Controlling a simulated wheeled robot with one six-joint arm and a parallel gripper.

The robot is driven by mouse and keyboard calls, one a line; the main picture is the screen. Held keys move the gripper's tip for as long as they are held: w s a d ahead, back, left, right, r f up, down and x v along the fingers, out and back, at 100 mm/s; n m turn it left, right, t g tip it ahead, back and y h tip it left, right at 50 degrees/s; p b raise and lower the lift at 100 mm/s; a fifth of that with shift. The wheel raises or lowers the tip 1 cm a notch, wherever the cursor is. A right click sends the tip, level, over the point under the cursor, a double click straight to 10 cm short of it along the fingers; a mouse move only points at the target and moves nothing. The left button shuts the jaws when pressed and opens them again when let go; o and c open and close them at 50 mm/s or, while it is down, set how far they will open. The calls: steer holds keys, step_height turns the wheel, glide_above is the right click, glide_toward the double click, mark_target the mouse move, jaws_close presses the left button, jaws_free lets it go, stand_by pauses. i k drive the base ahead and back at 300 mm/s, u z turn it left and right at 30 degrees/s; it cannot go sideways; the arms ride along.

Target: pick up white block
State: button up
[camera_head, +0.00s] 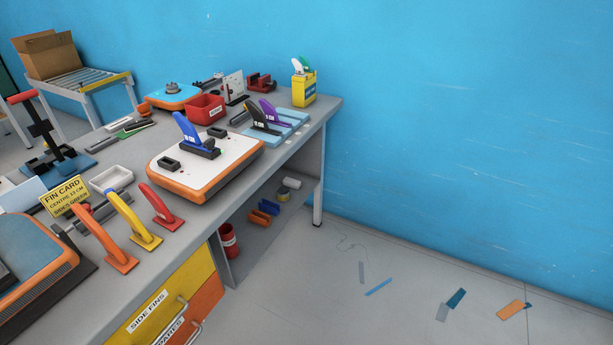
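No thing shows clearly as a plain white block. A white upright plate with dark marks (235,87) stands at the back of the bench. A shallow white tray (111,179) lies toward the left. A white-topped board with an orange rim (226,158) lies mid-bench and carries a blue fin (187,130). My gripper is not in view.
Red, yellow and orange fins (128,218) stand along the front edge. A red bin (205,108), a yellow container (304,88) and a pump (42,130) also stand on the bench. A blue wall (460,120) closes the back; the floor at right is mostly open.

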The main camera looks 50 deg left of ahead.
mark_target(292, 183)
steer(key=i, duration=1.1)
steer(key=u, duration=2.05)
steer(key=k, duration=0.4)
steer(key=z, duration=1.25)
steer(key=i, duration=0.7)
steer(key=u, duration=0.9)
steer(key=i, duration=0.7)
steer(key=u, duration=0.7)
